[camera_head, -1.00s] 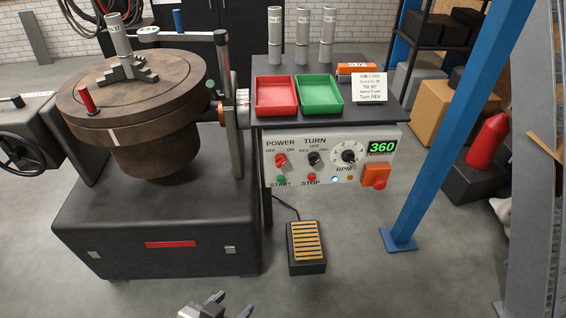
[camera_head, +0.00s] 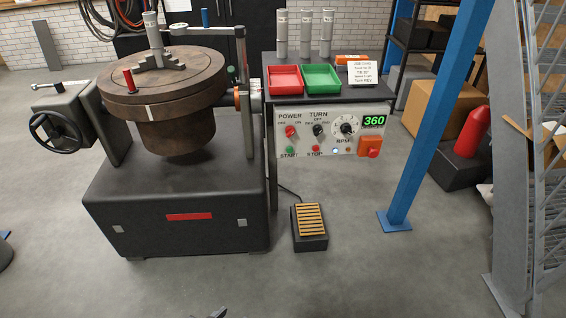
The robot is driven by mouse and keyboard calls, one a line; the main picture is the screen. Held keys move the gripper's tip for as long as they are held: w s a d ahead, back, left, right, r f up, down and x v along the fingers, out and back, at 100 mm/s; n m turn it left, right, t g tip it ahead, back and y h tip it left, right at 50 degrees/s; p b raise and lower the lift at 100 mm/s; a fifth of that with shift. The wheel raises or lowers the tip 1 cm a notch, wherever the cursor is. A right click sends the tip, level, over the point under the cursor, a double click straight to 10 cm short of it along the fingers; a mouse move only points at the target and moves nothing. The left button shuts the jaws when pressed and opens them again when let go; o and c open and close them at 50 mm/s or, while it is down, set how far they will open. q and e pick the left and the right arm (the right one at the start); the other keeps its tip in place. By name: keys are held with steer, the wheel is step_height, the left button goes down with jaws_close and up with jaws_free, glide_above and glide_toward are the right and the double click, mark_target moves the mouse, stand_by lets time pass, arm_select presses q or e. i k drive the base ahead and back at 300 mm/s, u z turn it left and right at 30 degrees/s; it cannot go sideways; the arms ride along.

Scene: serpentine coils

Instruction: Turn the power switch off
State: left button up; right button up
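The power switch (camera_head: 290,131) is a red knob at the upper left of the white control panel (camera_head: 330,145), under the word POWER, with OFF marked to its left and ON to its right. Its exact pointing direction is too small to tell. A gripper tip (camera_head: 218,313) just shows at the bottom edge, well below and in front of the panel. Which arm it belongs to, and whether it is open or shut, cannot be told. No gripper touches the panel.
A turntable machine (camera_head: 175,200) stands left of the panel. A foot pedal (camera_head: 309,228) lies on the floor below the panel. A blue post (camera_head: 430,120) rises at the right. Red (camera_head: 285,80) and green (camera_head: 322,78) trays sit above the panel. The floor in front is clear.

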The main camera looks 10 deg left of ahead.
mark_target(290, 131)
steer(key=u, duration=0.6)
steer(key=k, duration=0.25)
steer(key=z, duration=1.55)
steer(key=i, duration=1.05)
steer(key=u, duration=0.8)
steer(key=i, duration=0.65)
steer(key=u, duration=0.7)
